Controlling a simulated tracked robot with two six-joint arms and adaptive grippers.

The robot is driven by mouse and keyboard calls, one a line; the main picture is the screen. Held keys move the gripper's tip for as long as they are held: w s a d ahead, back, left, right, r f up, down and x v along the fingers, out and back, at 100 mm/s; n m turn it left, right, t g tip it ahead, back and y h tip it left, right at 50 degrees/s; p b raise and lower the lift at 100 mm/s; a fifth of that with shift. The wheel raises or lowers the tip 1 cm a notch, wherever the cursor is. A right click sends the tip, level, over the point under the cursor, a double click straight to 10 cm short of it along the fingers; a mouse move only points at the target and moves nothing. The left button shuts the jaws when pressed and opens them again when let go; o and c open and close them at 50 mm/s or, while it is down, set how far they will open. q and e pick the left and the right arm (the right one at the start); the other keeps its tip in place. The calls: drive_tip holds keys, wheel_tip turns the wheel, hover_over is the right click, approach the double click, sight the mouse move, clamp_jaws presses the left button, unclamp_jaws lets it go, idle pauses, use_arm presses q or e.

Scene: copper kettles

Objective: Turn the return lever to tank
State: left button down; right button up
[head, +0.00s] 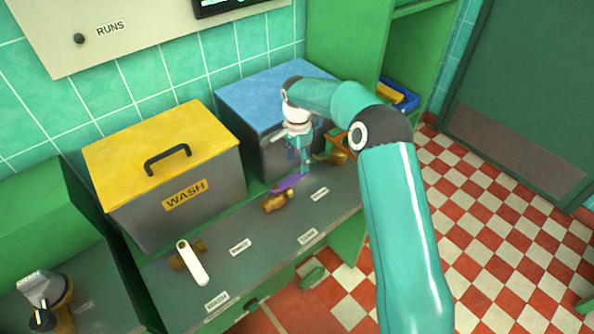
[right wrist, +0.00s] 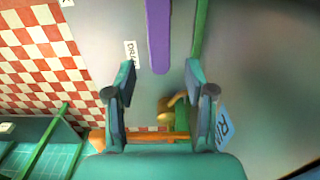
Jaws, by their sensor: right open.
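A purple lever (head: 290,183) on a brass valve (head: 277,202) lies on the grey bench in front of the blue-lidded tank; it is likely the return lever. In the right wrist view the purple lever (right wrist: 158,35) runs down from the top edge, its end just beyond and between my fingertips. A white label (right wrist: 130,54), partly readable as "DRA", lies beside it. My right gripper (head: 303,168) is open and empty, pointing down over the bench close to the lever's end. It also shows in the right wrist view (right wrist: 160,80). I cannot tell whether it touches the lever.
A white lever (head: 192,262) stands left, near the yellow-lidded WASH tank (head: 165,165). The blue-lidded tank (head: 262,100) is right behind my gripper. Another brass valve (head: 338,158) sits to its right. The bench front between the levers is clear except for flat labels.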

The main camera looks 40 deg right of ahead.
sight(297, 175)
drive_tip(key=shift+f+p, duration=0.3)
drive_tip(key=shift+f, duration=2.3)
clamp_jaws()
